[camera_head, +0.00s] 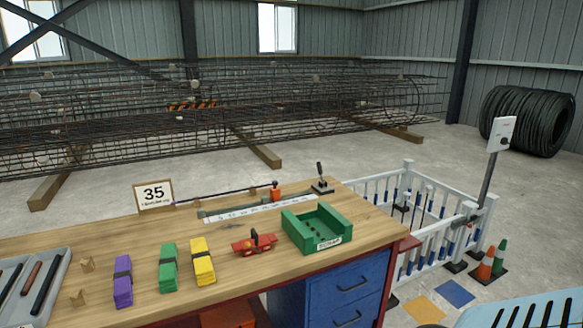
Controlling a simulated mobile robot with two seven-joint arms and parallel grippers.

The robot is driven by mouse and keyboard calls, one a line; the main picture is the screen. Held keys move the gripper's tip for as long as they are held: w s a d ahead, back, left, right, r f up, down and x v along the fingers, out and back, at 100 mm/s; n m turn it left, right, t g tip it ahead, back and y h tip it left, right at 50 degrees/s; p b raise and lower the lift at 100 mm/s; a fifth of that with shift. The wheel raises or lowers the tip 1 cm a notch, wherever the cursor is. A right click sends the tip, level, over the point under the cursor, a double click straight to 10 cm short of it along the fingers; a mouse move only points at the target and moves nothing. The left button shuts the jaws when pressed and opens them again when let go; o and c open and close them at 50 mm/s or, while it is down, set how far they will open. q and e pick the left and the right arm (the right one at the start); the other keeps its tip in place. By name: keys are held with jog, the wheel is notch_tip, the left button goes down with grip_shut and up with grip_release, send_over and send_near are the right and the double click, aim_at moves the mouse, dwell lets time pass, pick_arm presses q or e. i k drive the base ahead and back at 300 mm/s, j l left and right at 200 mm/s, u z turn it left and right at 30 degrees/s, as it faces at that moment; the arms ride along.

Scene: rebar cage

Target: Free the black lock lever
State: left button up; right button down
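A small upright lever with a dark knob (320,173) stands on a dark base plate at the back right of the wooden workbench (225,225). It may be the black lock lever, but it is too small to tell. A red tool (241,246) with a black part lies on the bench left of the green tray; its details are also too small to read. A red-orange block (276,193) sits at the right end of a thin rod.
A green tray (296,239) stands at the bench's right front. Purple (122,283), green (168,270) and yellow (202,263) bundles lie left of the red tool. White railing (432,244) and cones (486,264) stand to the right.

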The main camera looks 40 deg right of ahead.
aim_at(319, 165)
jog(key=l+u, duration=0.3)
jog(key=l, duration=0.65)
jog(key=k+l+u, duration=0.1)
jog(key=l+u, duration=0.2)
jog(key=l, duration=1.1)
jog(key=k+l, duration=0.15)
jog(key=l, duration=0.85)
jog(key=k+l+u, duration=0.1)
jog(key=l, duration=0.4)
jog(key=k+l, duration=0.15)
jog(key=l, duration=0.85)
jog(key=k+l, duration=0.15)
jog(key=l, duration=0.35)
